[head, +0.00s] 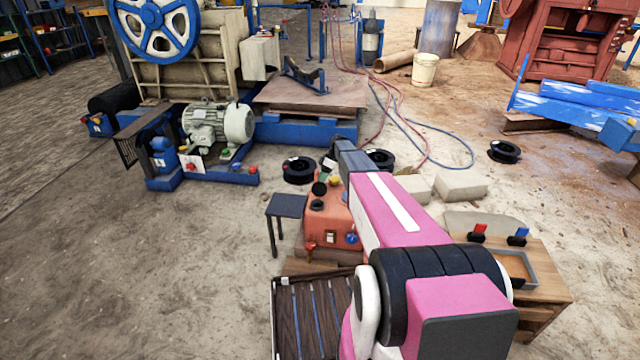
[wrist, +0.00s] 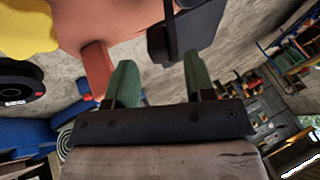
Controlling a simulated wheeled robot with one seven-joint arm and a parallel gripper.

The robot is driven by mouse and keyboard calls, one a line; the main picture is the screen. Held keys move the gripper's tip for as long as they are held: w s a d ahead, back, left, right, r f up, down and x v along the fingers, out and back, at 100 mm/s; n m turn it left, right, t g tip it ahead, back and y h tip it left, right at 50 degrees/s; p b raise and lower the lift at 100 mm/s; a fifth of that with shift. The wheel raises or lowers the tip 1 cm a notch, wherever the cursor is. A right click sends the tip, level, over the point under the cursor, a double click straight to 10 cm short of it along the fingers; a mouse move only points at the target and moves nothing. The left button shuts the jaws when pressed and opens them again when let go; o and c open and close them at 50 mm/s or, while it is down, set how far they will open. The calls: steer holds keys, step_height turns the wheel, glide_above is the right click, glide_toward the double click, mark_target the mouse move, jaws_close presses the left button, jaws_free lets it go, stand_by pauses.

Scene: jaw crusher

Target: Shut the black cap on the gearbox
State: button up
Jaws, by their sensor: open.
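A small dark side table (head: 287,206) stands left of the gearbox. A slatted crate (head: 312,318) is in front, and a wooden bench (head: 535,285) with red and blue pieces is at right. Black spools (head: 299,170) and pale blocks (head: 461,187) lie behind. Floor at left is clear.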

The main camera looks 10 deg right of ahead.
mark_target(320, 188)
steer(key=shift+x, duration=1.75)
jaws_close()
steer(key=shift+w, duration=0.1)
